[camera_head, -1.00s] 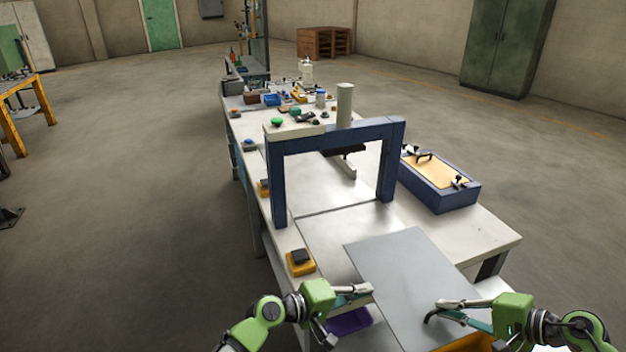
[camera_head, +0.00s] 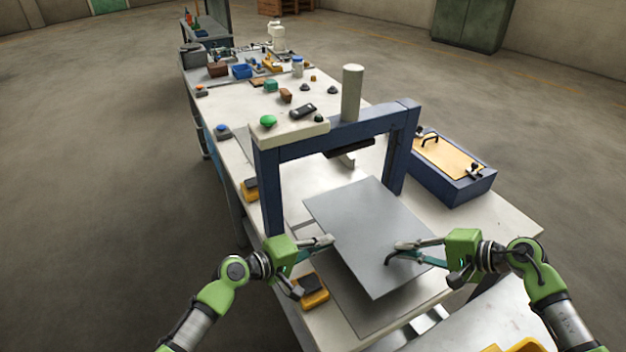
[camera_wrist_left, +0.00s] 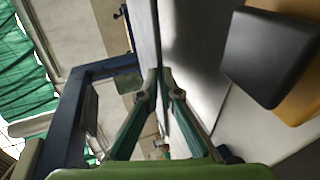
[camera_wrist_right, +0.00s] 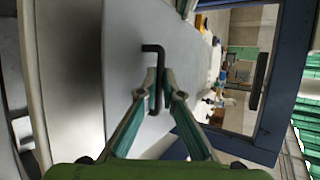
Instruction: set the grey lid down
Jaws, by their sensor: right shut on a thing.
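The grey lid (camera_head: 375,225) is a flat rectangular plate, held roughly level above the bench just in front of the blue frame. My right gripper (camera_head: 396,252) is shut on a black bent handle (camera_wrist_right: 153,48) at the lid's right side. My left gripper (camera_head: 330,241) is at the lid's left edge. In the left wrist view its fingertips (camera_wrist_left: 157,72) are together at the lid's edge, seen nearly edge-on. A gap and shadow show under the lid's near end. Its far underside is hidden.
The blue frame (camera_head: 270,190) with a grey post (camera_head: 352,92) stands beyond the lid. A blue box (camera_head: 465,190) with a wooden top stands at its right. A yellow-and-black switch (camera_head: 312,290) is near my left gripper. The bench (camera_head: 490,230) is clear at right.

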